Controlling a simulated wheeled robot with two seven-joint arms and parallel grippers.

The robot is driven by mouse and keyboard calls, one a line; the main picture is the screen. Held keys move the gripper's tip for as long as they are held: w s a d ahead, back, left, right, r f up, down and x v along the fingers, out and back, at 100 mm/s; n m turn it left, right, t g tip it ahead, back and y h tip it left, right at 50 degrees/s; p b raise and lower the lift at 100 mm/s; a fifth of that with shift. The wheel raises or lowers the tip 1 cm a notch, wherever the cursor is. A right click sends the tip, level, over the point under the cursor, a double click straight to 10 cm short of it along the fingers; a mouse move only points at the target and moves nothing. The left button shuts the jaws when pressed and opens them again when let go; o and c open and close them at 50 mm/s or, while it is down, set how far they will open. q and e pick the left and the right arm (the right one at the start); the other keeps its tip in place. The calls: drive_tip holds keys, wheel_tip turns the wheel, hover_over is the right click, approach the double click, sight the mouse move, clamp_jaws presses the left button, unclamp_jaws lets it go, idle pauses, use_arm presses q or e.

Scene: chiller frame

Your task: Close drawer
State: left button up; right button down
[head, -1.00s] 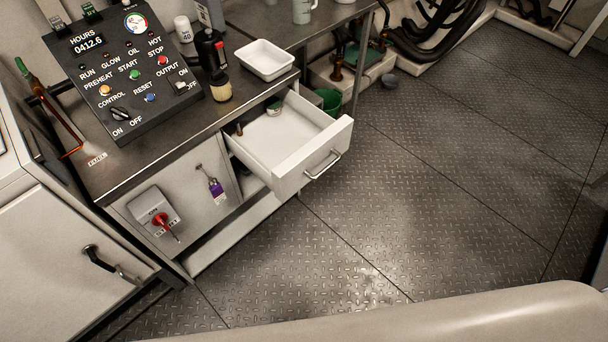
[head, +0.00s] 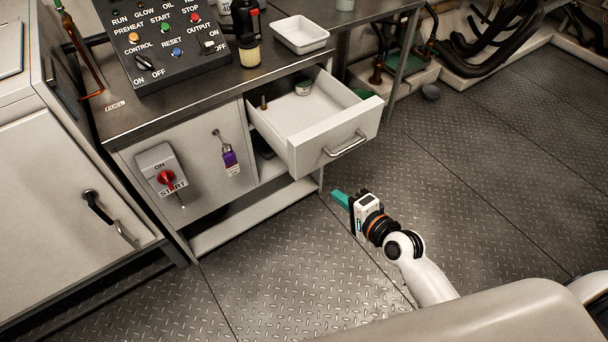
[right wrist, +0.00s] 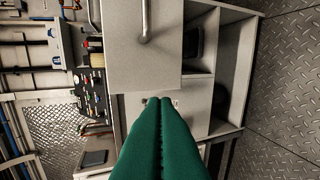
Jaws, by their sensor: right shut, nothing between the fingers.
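The white drawer (head: 312,150) is pulled well out from under the dark counter in the head view. A small jar (head: 303,88) and a small brass-coloured piece (head: 264,103) stand inside it. Its front has a metal bar handle (head: 345,145). My right gripper (head: 338,197) is shut and empty, below and in front of the drawer in the picture, apart from it. In the right wrist view its green fingers (right wrist: 158,103) are pressed together, with the drawer front (right wrist: 135,50) and handle (right wrist: 145,22) beyond them. My left gripper is not in view.
A red START switch (head: 166,178) and a purple tag (head: 230,157) are on the cabinet front. The plate floor (head: 480,180) right of the drawer is clear.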

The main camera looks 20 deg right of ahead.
sight(302, 165)
drive_tip(key=x, duration=1.2)
drive_tip(key=shift+w+a+r, duration=0.1)
drive_tip(key=shift+w+r, duration=0.15)
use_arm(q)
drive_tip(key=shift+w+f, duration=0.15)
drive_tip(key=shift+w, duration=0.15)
use_arm(e)
drive_tip(key=shift+w+a, duration=0.2)
drive_tip(key=shift+w, duration=0.35)
